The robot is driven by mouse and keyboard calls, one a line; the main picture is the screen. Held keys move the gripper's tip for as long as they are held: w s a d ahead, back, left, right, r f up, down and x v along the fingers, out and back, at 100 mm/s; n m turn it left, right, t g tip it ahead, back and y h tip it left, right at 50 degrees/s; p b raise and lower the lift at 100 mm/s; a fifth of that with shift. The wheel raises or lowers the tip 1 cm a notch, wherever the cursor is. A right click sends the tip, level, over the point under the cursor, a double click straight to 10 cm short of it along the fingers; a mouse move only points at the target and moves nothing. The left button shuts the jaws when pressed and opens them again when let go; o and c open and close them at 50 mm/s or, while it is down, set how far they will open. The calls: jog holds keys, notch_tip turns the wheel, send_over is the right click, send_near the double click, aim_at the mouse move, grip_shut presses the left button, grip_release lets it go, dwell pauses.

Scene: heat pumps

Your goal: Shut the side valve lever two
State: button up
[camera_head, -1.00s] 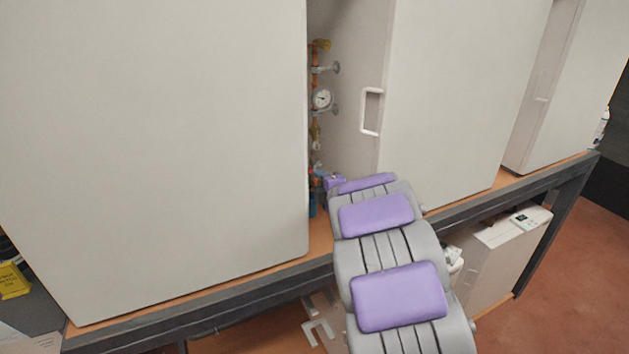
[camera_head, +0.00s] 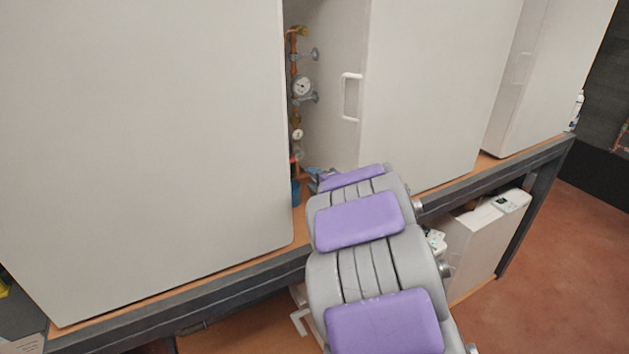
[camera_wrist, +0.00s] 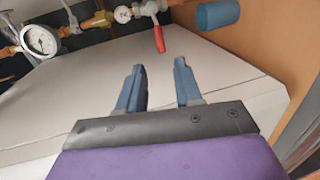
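A red valve lever (camera_wrist: 159,40) hangs from the brass and copper pipework at the top of the wrist view. I cannot tell whether it is lever two. My gripper (camera_wrist: 160,72) is open and empty, its two blue fingers apart and pointing toward the pipework. The lever tip shows just beyond the gap between the fingers, with no contact visible. In the head view the pipe column (camera_head: 297,90) stands in the gap between two white cabinets, and my arm reaches to its foot. My fingers are mostly hidden there.
A blue cylinder (camera_wrist: 217,15) is at the upper right. White cabinets (camera_head: 140,150) and (camera_head: 435,90) flank the narrow gap, above the bench edge (camera_head: 200,300).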

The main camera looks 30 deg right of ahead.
jog(key=shift+c, duration=0.6)
jog(key=shift+d, duration=0.1)
jog(key=s+d, duration=0.2)
jog(key=s, duration=0.8)
jog(key=shift+s, duration=0.3)
dwell(0.3)
